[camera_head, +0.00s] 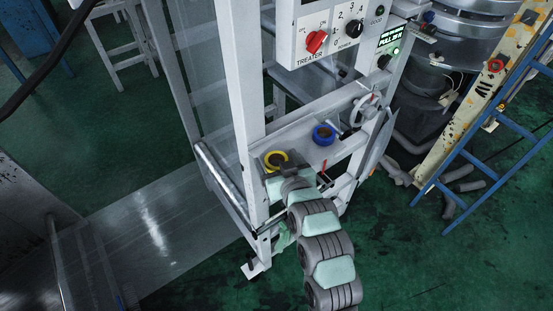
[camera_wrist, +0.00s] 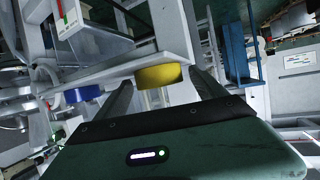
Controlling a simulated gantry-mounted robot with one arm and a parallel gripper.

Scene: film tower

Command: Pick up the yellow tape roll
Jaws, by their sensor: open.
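The yellow tape roll (camera_head: 267,158) lies on the white shelf of the machine frame, near the shelf's left end. My gripper (camera_head: 285,166) is right at its near side in the head view and covers part of it. In the wrist view the yellow roll (camera_wrist: 160,76) shows between my two dark fingers, which are open, one on each side. I cannot tell whether either finger touches it. My gripper (camera_wrist: 165,88) holds nothing that I can see.
A blue tape roll (camera_head: 324,134) lies on the same shelf to the right; it also shows in the wrist view (camera_wrist: 82,93). A control panel (camera_head: 330,30) with knobs is above. A white post (camera_head: 243,90) rises just left of the yellow roll.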

